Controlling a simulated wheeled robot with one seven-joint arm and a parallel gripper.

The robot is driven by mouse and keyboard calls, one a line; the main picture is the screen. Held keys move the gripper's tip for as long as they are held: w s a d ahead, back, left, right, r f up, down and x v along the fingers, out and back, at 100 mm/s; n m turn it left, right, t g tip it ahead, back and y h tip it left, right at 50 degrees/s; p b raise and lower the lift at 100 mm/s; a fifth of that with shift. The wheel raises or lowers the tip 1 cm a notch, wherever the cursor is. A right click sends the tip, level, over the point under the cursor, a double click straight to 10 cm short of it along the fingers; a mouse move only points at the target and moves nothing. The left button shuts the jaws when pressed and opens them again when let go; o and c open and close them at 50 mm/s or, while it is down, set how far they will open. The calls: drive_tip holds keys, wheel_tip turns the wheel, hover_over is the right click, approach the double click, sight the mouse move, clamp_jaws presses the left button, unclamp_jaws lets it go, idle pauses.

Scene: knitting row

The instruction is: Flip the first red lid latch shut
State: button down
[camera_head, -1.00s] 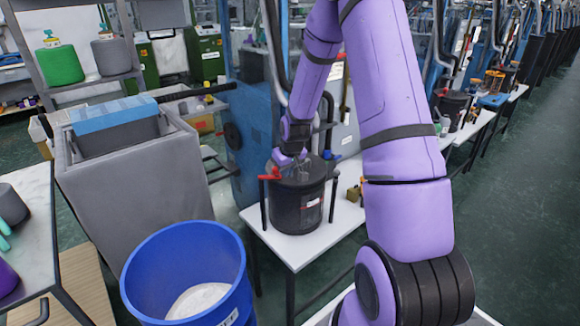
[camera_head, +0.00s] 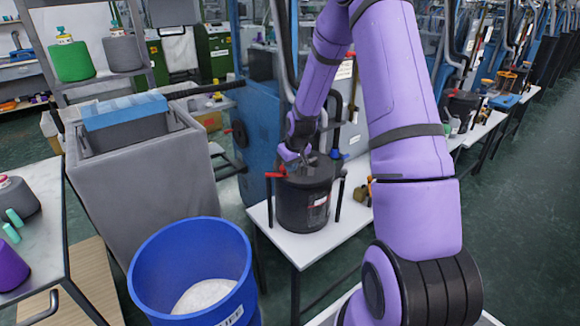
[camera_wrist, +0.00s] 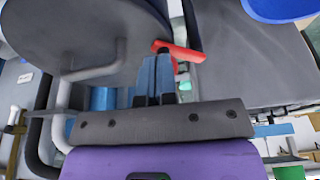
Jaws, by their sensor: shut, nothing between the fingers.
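A dark lidded canister (camera_head: 302,207) stands on a white table, with a red lid latch (camera_head: 276,173) at its left edge. My gripper (camera_head: 291,156) is over the left part of the lid, close to the red latch. In the wrist view the fingers (camera_wrist: 155,72) are shut and empty. The red latch (camera_wrist: 180,51) lies right by the fingertips, and I cannot tell whether they touch. The round grey lid (camera_wrist: 75,35) with its bent tube handle fills the upper left there.
A blue latch (camera_head: 337,155) is at the canister's right side. A blue bin (camera_head: 192,265) stands in front of the white table (camera_head: 325,240), and a grey box (camera_head: 145,175) stands left. Blue machine posts rise behind the canister.

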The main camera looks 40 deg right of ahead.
drive_tip(key=shift+d, duration=0.1)
drive_tip(key=shift+w+d+n+y, duration=0.2)
drive_tip(key=shift+w+d+n, duration=0.15)
drive_tip(key=shift+n, duration=0.35)
drive_tip(key=shift+w+d+n+y, duration=0.2)
drive_tip(key=shift+w+d+n, duration=0.15)
drive_tip(key=shift+n, duration=0.35)
drive_tip(key=shift+w+d+n+y, duration=0.35)
drive_tip(key=shift+w+n, duration=0.15)
drive_tip(key=shift+n, duration=0.4)
drive_tip(key=shift+w+d, duration=0.2)
drive_tip(key=shift+w, duration=0.2)
